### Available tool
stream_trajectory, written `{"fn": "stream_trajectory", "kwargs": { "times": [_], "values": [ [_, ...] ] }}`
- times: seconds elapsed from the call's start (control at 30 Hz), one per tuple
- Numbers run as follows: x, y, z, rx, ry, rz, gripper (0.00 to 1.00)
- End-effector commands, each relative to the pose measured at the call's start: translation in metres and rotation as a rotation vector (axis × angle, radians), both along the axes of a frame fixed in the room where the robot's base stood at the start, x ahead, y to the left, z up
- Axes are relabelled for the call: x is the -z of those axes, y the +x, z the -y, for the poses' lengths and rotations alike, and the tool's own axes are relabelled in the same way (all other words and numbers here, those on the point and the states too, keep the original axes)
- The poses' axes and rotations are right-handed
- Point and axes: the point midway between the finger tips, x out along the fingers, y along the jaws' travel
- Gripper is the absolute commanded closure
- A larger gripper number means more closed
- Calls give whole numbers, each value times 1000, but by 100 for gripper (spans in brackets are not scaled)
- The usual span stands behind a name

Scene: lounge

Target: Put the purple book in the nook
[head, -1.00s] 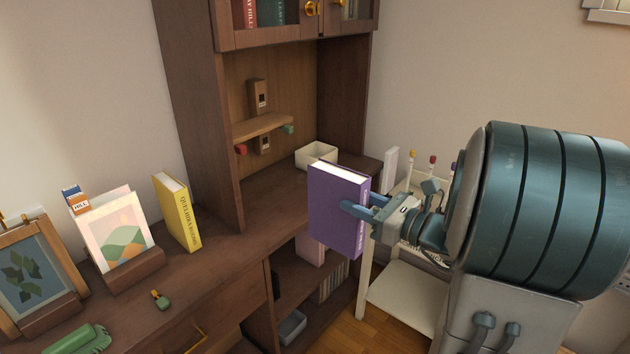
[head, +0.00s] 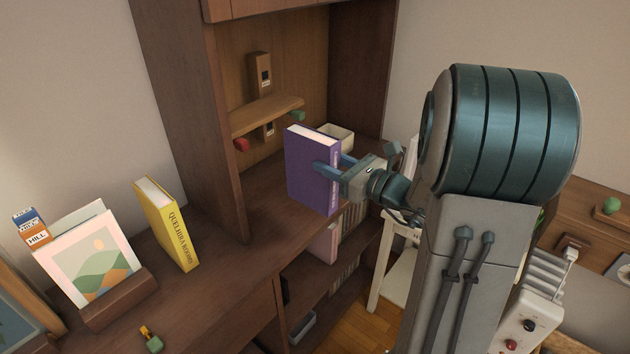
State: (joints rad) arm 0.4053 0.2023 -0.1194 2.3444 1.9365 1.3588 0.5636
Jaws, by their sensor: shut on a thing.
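The purple book (head: 308,172) is upright in my gripper (head: 328,174), whose blue fingers are shut on its spine side. The book is at the front of the nook (head: 262,190), the open recess of the dark wooden cabinet. Its lower edge overlaps the nook's floor in the picture; I cannot tell whether it touches. Inside the nook are a small wooden shelf piece (head: 268,115) with a red and a green end, and a white box (head: 335,137) behind the book, partly hidden by it.
A yellow book (head: 167,225) stands on the desk left of the nook, near a picture on a wooden stand (head: 120,298). Lower shelves (head: 320,285) hold a pink book and a grey bin. A white stand (head: 392,275) is right of the cabinet. The nook's left floor is clear.

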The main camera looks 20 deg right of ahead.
Motion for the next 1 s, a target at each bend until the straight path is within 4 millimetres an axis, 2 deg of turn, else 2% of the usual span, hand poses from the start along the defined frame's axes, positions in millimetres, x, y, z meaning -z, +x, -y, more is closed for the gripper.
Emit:
{"fn": "stream_trajectory", "kwargs": {
  "times": [0.1,0.3,0.47,0.73,1.0],
  "values": [
    [15,20,-17,-4,1,0,100],
    [29,40,-31,-1,0,2,100],
    [35,43,-33,1,-1,2,100],
    [69,42,-33,1,1,-1,100],
    [71,42,-33,1,-1,3,100]
  ]
}}
